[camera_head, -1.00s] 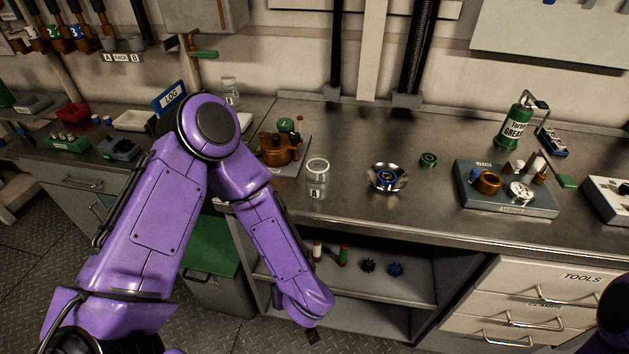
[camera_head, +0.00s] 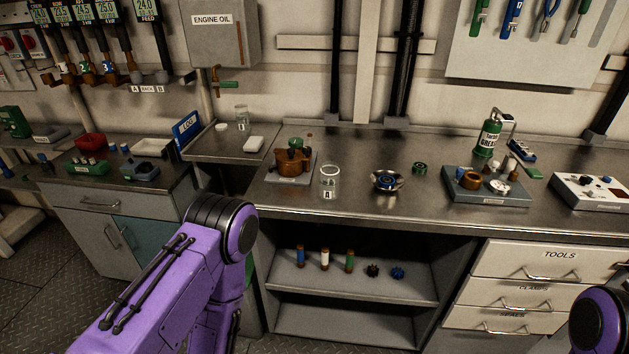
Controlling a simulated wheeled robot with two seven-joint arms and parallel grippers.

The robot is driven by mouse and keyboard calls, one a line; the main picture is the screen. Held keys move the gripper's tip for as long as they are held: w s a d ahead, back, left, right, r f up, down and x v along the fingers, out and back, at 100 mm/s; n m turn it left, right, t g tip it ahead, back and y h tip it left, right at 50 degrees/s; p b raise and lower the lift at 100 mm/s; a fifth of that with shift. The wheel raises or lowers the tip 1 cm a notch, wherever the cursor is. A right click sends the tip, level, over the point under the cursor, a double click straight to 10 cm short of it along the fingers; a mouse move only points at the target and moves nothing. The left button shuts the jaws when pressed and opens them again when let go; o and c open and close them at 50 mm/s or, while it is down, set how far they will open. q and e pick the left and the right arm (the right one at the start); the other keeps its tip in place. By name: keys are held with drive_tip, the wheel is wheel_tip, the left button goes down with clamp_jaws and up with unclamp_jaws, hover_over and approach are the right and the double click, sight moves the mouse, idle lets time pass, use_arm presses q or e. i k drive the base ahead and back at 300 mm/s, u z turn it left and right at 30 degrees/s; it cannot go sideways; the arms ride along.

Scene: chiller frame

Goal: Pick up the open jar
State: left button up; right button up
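A clear glass jar (camera_head: 330,181) with a dark "A" label stands upright on the metal bench, left of a small metal bowl. I see no lid on it. A second clear jar (camera_head: 241,117) stands upright on the lower side counter at the back left, with a small white disc (camera_head: 222,127) beside it. I cannot tell for sure whether the disc is its lid. My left arm's purple links fill the lower left, well apart from both jars, and its gripper is out of view. Only a joint of my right arm shows at the lower right; its gripper is out of view.
An orange-brown pot on a plate (camera_head: 283,180) stands just left of the front jar. The metal bowl (camera_head: 387,182) and a green ring (camera_head: 419,168) are to its right. The bench front is clear.

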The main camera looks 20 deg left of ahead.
sight(329, 174)
drive_tip(key=u, duration=0.65)
drive_tip(key=i, duration=1.35)
drive_tip(key=z, duration=0.4)
drive_tip(key=k, duration=1.5)
drive_tip(key=z, duration=0.45)
drive_tip(key=i, duration=0.5)
drive_tip(key=u, duration=0.05)
